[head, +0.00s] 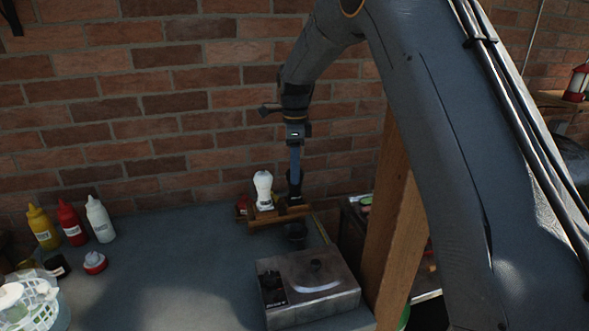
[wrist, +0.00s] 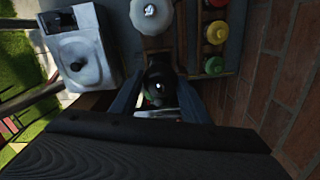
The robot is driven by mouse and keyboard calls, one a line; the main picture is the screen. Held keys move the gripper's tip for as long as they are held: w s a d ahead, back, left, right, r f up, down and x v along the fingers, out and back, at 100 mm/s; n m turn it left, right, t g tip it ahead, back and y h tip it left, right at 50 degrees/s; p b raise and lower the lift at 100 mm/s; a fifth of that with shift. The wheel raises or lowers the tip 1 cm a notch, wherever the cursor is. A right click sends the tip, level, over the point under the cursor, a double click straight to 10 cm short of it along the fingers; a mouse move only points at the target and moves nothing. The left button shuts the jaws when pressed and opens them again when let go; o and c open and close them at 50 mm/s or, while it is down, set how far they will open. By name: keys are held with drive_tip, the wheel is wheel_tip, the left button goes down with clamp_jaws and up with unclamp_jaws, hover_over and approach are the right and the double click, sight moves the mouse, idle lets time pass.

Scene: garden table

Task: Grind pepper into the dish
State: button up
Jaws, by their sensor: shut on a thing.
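My gripper (head: 295,178) points down in the head view, at the right end of a small wooden rack. It is shut on a dark pepper mill (head: 295,194), whose round dark top (wrist: 160,78) shows between the two fingers in the wrist view. I cannot tell whether the mill still touches the rack. A small dark cup-like thing (head: 297,235) is just below and in front of the rack; I cannot tell whether it is the dish. No other dish is clear.
A white mill (head: 263,188) stands left of my gripper on the wooden rack (head: 262,220). A metal box (head: 318,292) with a black knob is in front. Yellow (head: 42,228), red (head: 71,222) and white (head: 100,219) bottles stand left. A brick wall is behind; the table's middle is clear.

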drive_tip(key=n, duration=0.9)
drive_tip(key=shift+n, duration=0.4)
drive_tip(key=m, duration=0.7)
drive_tip(key=o, duration=1)
drive_tip(key=shift+r, duration=0.1)
